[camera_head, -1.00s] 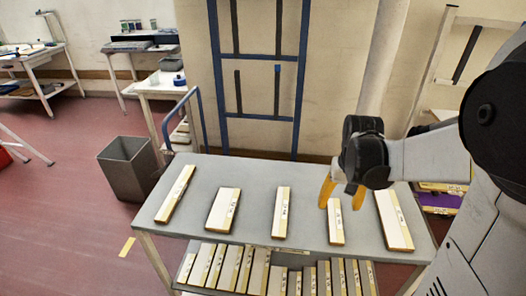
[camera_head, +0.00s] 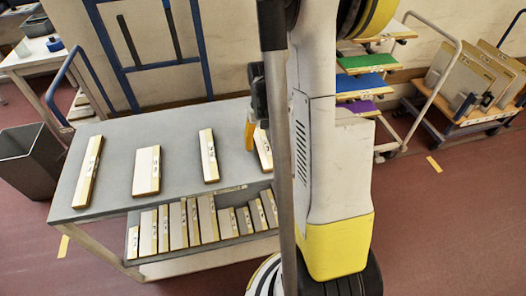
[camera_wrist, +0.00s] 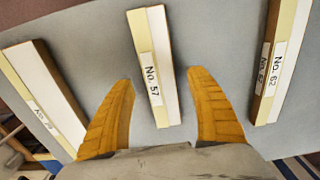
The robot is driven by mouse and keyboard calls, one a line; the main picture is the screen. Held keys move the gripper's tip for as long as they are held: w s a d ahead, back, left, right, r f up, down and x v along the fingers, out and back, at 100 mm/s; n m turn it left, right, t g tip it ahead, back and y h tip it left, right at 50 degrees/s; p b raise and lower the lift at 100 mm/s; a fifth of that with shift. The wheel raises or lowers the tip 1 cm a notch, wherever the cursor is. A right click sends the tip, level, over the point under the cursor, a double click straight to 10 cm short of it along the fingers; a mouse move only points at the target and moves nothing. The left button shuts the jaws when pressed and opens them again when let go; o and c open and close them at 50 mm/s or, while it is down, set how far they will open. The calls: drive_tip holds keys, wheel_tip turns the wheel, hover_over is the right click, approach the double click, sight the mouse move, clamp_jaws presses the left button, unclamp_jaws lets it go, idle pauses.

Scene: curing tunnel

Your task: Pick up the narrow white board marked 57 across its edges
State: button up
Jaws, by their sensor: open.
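The narrow white board marked No. 57 (camera_wrist: 146,40) lies flat on the grey table top, with a cream strip along one side. In the wrist view it sits between the two orange fingers of my gripper (camera_wrist: 160,78), with a gap on both sides. The fingers are open and empty. In the head view my arm hides part of this board (camera_head: 263,150), and one orange finger of my gripper (camera_head: 250,135) shows beside its far end. How far the fingertips are above the table is hard to tell.
The board marked No. 62 (camera_wrist: 284,60) lies to the right in the wrist view, another board (camera_wrist: 45,95) to the left. Other boards (camera_head: 209,155) lie spaced along the table top (camera_head: 110,190). Several more stand on the lower shelf. A cart with coloured shelves (camera_head: 366,62) stands right.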

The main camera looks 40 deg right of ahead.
wheel_tip(320, 180, down, 2)
drive_tip(key=shift+f, duration=0.1)
drive_tip(key=shift+r, duration=0.2)
drive_tip(key=c, duration=1.3)
